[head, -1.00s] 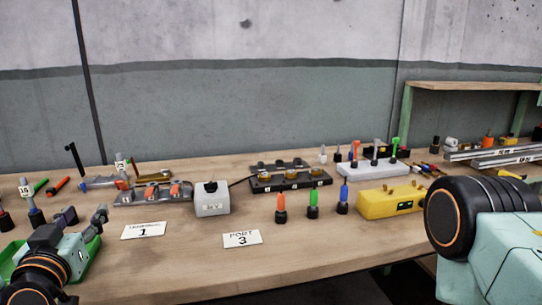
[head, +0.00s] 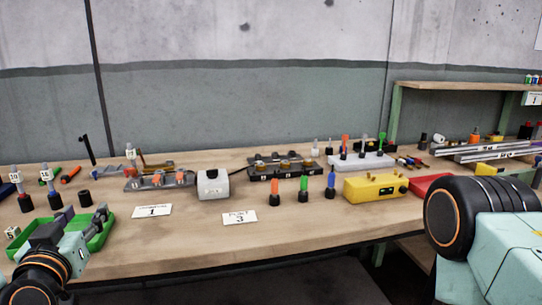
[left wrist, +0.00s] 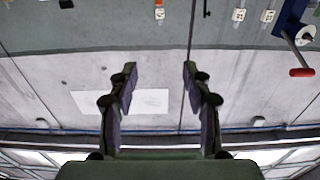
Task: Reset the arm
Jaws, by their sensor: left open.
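My left gripper (head: 86,222) is at the lower left in the head view, in front of a green tray (head: 104,236) on the bench. In the left wrist view my left gripper (left wrist: 158,78) has its two fingers apart with nothing between them. My right arm (head: 500,225) fills the lower right of the head view. My right gripper is out of the frame.
The wooden bench (head: 290,225) holds a grey box (head: 213,184), a yellow block (head: 372,187), a red tray (head: 431,184), several coloured drivers and a port sign (head: 239,217). A shelf (head: 450,86) is at the right.

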